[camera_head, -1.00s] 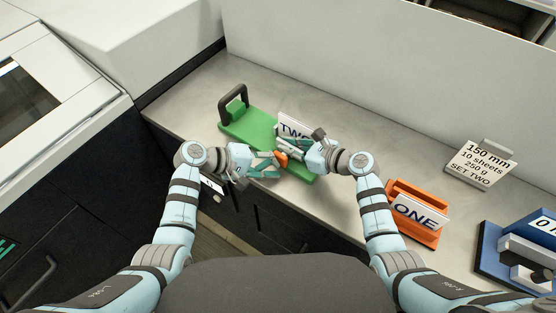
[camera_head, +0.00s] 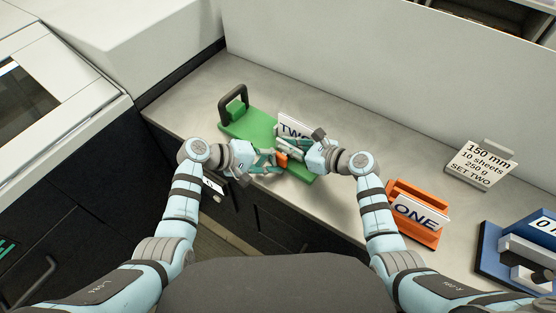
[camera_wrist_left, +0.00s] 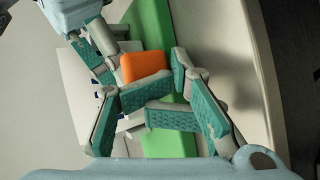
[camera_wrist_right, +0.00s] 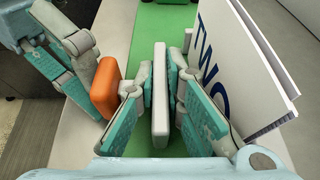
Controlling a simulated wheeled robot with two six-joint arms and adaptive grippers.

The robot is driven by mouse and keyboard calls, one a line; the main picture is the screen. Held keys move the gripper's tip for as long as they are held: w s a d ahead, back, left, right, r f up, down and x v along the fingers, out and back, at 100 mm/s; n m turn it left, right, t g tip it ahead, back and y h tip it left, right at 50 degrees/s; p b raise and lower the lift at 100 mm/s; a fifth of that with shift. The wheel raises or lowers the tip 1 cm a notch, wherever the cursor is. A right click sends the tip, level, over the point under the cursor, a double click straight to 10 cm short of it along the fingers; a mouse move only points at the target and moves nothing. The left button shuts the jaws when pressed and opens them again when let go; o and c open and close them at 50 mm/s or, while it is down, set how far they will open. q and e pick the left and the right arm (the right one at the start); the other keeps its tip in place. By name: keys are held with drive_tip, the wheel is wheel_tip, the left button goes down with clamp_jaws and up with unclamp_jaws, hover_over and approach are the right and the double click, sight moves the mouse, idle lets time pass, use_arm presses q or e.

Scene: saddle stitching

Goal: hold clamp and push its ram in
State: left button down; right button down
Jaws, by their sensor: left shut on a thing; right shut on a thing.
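The clamp sits at the near right part of a green base (camera_head: 250,130). Its orange ram (camera_head: 281,159) shows between my two grippers, and also in the left wrist view (camera_wrist_left: 146,65) and the right wrist view (camera_wrist_right: 105,87). My right gripper (camera_head: 288,148) is shut on the clamp's upright pale grey plate (camera_wrist_right: 160,95), one finger on each side. My left gripper (camera_head: 271,160) is shut at the orange ram from the opposite side; its fingers partly hide the contact. The rest of the clamp is hidden by the fingers.
A white card marked TWO (camera_head: 294,124) stands close behind my right gripper. An orange holder with a card marked ONE (camera_head: 420,213), a sign (camera_head: 481,165) and a blue device (camera_head: 520,255) stand to the right.

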use_arm(q)
drive_tip(key=shift+w+d+r, duration=0.15)
drive_tip(key=shift+w+r, duration=0.05)
drive_tip(key=shift+r, duration=0.05)
use_arm(e)
drive_tip(key=shift+s+a, duration=0.2)
use_arm(q)
drive_tip(key=shift+s+a+f, duration=0.1)
drive_tip(key=shift+s+a, duration=0.6)
drive_tip(key=shift+s, duration=0.2)
drive_tip(key=shift+s+a, duration=0.7)
drive_tip(key=shift+s, duration=0.15)
use_arm(e)
drive_tip(key=shift+d, duration=0.15)
drive_tip(key=shift+w, duration=0.1)
use_arm(q)
drive_tip(key=shift+s+a+f, duration=0.1)
drive_tip(key=shift+s+a, duration=0.15)
drive_tip(key=shift+s, duration=0.05)
drive_tip(key=s+a, duration=0.2)
drive_tip(key=s, duration=0.1)
drive_tip(key=shift+s+a, duration=0.15)
drive_tip(key=shift+a, duration=0.15)
